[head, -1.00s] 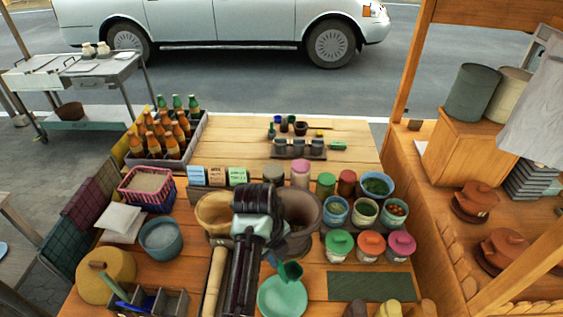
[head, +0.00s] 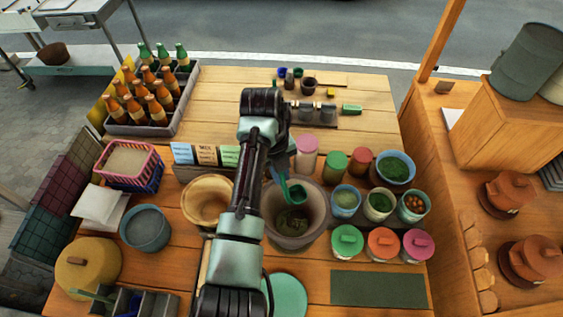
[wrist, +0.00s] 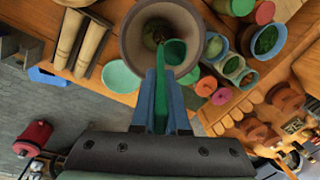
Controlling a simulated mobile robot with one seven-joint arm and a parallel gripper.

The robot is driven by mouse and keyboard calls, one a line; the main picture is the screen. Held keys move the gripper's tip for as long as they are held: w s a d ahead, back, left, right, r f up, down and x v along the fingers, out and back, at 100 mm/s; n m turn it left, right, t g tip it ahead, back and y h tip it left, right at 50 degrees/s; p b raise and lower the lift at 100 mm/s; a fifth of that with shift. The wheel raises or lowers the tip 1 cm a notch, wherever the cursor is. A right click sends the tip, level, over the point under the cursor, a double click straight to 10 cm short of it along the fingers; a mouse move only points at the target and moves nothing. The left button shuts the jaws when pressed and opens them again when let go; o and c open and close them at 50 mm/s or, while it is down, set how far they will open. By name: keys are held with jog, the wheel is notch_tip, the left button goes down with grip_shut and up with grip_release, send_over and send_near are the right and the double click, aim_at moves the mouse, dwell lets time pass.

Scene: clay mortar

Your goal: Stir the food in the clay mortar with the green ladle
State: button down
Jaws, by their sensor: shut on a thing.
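The clay mortar (head: 314,214) stands in the middle of the table, with dark green food (head: 293,221) at its bottom. My gripper (wrist: 160,84) is shut on the handle of the green ladle (head: 297,194). The ladle's bowl is over the mortar's opening in the head view, near its far side, apparently above the food. In the wrist view the ladle (wrist: 175,52) overlaps the mortar (wrist: 131,42). Whether the bowl touches the food or the wall I cannot tell. My arm partly hides the gripper in the head view.
A second, tan mortar (head: 196,212) stands close on the left. Jars with coloured lids (head: 347,241) and food bowls (head: 394,166) crowd the right side. A green plate (head: 290,297) lies in front.

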notch_tip(320, 180, down, 18)
jog(key=b, duration=1.4)
jog(key=shift+s, duration=0.15)
jog(key=shift+d, duration=0.1)
